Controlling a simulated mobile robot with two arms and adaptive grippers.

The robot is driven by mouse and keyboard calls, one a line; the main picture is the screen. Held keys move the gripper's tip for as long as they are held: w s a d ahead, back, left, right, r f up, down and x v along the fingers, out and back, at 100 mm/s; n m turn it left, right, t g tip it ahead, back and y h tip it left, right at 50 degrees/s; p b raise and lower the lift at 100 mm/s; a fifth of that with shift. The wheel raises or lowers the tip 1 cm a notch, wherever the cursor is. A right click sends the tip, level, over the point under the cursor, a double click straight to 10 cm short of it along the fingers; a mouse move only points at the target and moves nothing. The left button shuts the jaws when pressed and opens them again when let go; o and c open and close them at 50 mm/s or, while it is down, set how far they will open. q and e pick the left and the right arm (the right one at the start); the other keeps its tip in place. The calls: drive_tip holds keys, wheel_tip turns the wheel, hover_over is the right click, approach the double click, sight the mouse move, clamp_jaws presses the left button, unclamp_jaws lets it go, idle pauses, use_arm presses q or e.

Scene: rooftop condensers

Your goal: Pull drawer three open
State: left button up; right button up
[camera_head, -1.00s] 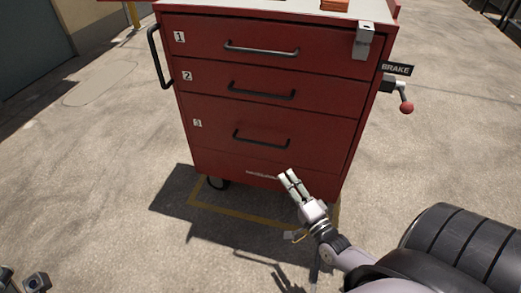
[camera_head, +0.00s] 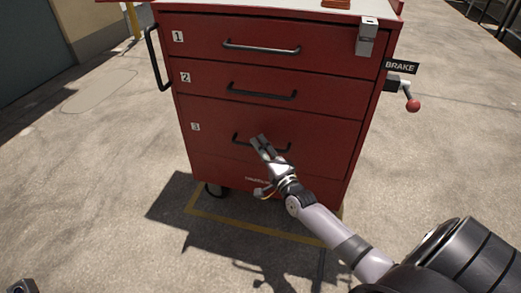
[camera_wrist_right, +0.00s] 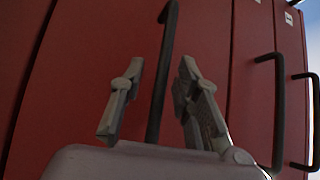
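The red tool cart has three drawers with number labels. Drawer three (camera_head: 215,140) is the lowest and looks closed. Its black handle (camera_head: 277,148) is partly hidden behind my right gripper (camera_head: 258,143). The right gripper is at the left-middle part of this handle. In the right wrist view, the two fingers of the right gripper (camera_wrist_right: 160,100) stand apart, with the black handle (camera_wrist_right: 161,75) running between them. I cannot see either finger pressing on it. Only a small grey tip of my left gripper (camera_head: 22,286) shows at the bottom left edge.
Drawers one (camera_head: 205,36) and two (camera_head: 205,80) above look closed. A brake lever with a red knob (camera_head: 413,105) sticks out at the cart's right. A side handle (camera_head: 158,60) is on its left. Open concrete lies in front, with a yellow floor outline (camera_head: 250,227).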

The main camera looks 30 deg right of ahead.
drive_tip(key=shift+w, duration=0.1)
drive_tip(key=shift+c, duration=0.5)
clamp_jaws()
idle(0.4)
